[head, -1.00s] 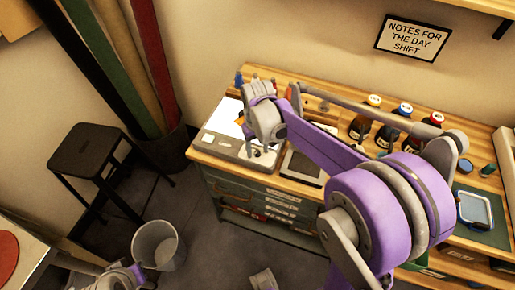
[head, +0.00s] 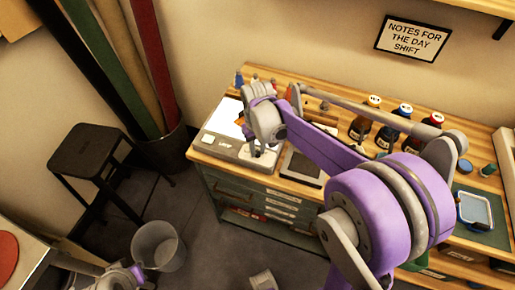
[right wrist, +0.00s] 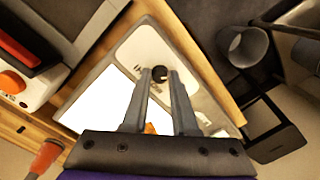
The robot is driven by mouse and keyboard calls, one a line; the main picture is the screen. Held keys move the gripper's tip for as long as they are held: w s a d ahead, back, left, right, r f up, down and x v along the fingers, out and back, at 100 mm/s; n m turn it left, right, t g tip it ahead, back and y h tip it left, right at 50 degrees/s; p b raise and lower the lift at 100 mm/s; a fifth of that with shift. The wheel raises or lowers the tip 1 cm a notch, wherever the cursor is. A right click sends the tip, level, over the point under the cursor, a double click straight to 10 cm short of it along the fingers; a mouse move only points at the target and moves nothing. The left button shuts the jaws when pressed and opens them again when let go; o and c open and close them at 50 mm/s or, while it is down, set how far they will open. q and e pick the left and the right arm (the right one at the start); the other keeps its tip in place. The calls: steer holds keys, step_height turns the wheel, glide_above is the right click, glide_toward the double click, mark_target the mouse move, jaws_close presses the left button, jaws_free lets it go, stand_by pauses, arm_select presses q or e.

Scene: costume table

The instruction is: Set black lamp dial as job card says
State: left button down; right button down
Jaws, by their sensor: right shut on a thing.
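The lamp box (head: 212,143) is a pale grey case with a bright white panel, at the left end of the wooden bench. Its panel and pale control face also show in the right wrist view (right wrist: 140,48). The black dial (right wrist: 159,73) sits on that face, between my right fingertips. My right gripper (right wrist: 165,78) is shut on the dial; in the head view it points down at the box's front right (head: 262,160). The dial's pointer and scale are too small to read. My left gripper (head: 135,274) is low at the left, its jaws unclear. I cannot make out a job card.
A dark-topped tray (head: 303,165) lies right of the lamp box. Several bottles (head: 403,112) stand behind my right arm. A device with an orange knob (right wrist: 12,82) is near the box. A bin (head: 158,246) and black stool (head: 90,150) stand on the floor.

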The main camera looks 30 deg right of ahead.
mark_target(258, 152)
steer(key=m, duration=0.5)
steer(key=shift+m, duration=0.4)
steer(key=m+b, duration=0.1)
steer(key=m, duration=0.4)
steer(key=shift+m, duration=0.3)
stand_by(0.3)
steer(key=c, duration=0.7)
jaws_free()
steer(key=shift+r, duration=0.15)
step_height(258, 152, up, 11)
steer(key=p, duration=0.1)
steer(key=shift+f, duration=0.2)
